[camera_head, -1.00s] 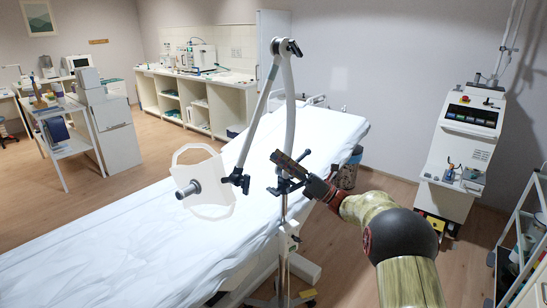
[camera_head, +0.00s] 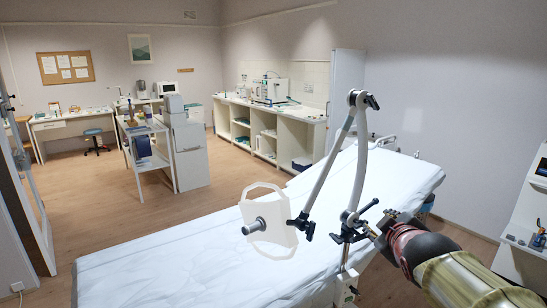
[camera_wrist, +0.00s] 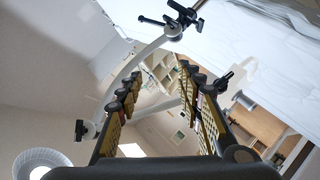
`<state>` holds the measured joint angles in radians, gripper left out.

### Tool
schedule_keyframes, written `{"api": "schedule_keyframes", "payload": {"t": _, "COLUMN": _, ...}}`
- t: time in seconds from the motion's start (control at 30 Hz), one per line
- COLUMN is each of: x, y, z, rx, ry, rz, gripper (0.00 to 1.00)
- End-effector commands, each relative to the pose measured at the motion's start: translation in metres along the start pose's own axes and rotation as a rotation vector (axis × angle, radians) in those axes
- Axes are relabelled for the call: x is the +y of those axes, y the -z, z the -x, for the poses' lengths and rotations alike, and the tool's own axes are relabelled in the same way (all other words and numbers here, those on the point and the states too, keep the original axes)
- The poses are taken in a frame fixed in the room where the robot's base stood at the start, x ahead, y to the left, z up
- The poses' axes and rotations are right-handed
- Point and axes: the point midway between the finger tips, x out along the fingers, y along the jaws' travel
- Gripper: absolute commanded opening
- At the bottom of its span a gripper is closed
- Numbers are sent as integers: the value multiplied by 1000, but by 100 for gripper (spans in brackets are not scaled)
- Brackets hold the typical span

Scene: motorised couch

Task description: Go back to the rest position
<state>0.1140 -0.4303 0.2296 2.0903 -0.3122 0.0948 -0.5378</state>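My gripper (camera_head: 373,233) is at the lower right of the head view, beside the clamp of a jointed stand arm (camera_head: 357,175); its fingers are small and partly hidden there. In the wrist view my gripper (camera_wrist: 158,73) has its two yellow-and-black padded fingers apart, with nothing held between them. The grey stand arm (camera_wrist: 150,50) passes behind the fingers in that view. A clear plate with a grey cylinder (camera_head: 268,222) hangs from the stand arm, over the couch. I cannot tell whether my gripper touches the stand.
The white-covered couch (camera_head: 170,262) fills the foreground. A white shelf counter (camera_head: 262,130) and a trolley table (camera_head: 150,160) stand behind it. A white machine (camera_head: 525,220) is at the right edge. Open wooden floor (camera_head: 100,205) lies at the left.

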Motion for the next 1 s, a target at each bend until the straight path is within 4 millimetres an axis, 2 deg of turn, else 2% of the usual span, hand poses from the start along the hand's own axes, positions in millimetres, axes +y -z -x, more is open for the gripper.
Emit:
{"api": "schedule_keyframes", "payload": {"t": 0.03, "x": -17, "y": -12, "z": 28, "rx": -52, "ry": 44, "rz": -90, "gripper": 37}}
{"api": "schedule_keyframes", "payload": {"t": 0.2, "x": -88, "y": -64, "z": 105, "rx": -261, "ry": 198, "rz": -389, "gripper": 37}}
{"api": "schedule_keyframes", "payload": {"t": 0.3, "x": -127, "y": -89, "z": 147, "rx": -372, "ry": 271, "rz": -528, "gripper": 37}}
{"api": "schedule_keyframes", "payload": {"t": 0.4, "x": -159, "y": -108, "z": 180, "rx": -464, "ry": 328, "rz": -626, "gripper": 37}}
{"api": "schedule_keyframes", "payload": {"t": 0.5, "x": -180, "y": -121, "z": 203, "rx": -531, "ry": 365, "rz": -689, "gripper": 37}}
{"api": "schedule_keyframes", "payload": {"t": 0.67, "x": -194, "y": -129, "z": 217, "rx": -576, "ry": 388, "rz": -728, "gripper": 37}}
{"api": "schedule_keyframes", "payload": {"t": 1.0, "x": -194, "y": -129, "z": 217, "rx": -577, "ry": 388, "rz": -728, "gripper": 37}}
